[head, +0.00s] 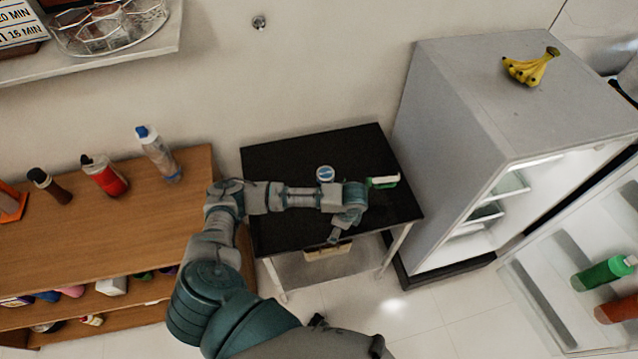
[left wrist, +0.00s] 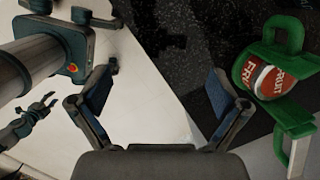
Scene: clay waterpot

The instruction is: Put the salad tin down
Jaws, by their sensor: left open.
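My left gripper (head: 337,232) is open and empty, low over the near part of the black table top (head: 285,218); its two spread fingers also show in the left wrist view (left wrist: 160,105). A red tin with white "FRUIT" lettering (left wrist: 262,78) is right of the fingers, apart from them, partly behind a green bracket-like thing (left wrist: 290,57). A green and white thing (head: 384,181) lies near the table's right side in the head view. A small round tin with a blue and white lid (head: 325,173) stands behind my forearm; I cannot tell if it is the red one.
A grey fridge (head: 455,140) with its door open stands at the right, bananas (head: 530,67) on top. A wooden shelf (head: 110,235) with several bottles stands at the left. The table's back part is clear. My right gripper (left wrist: 35,118) seems to show in the left wrist view.

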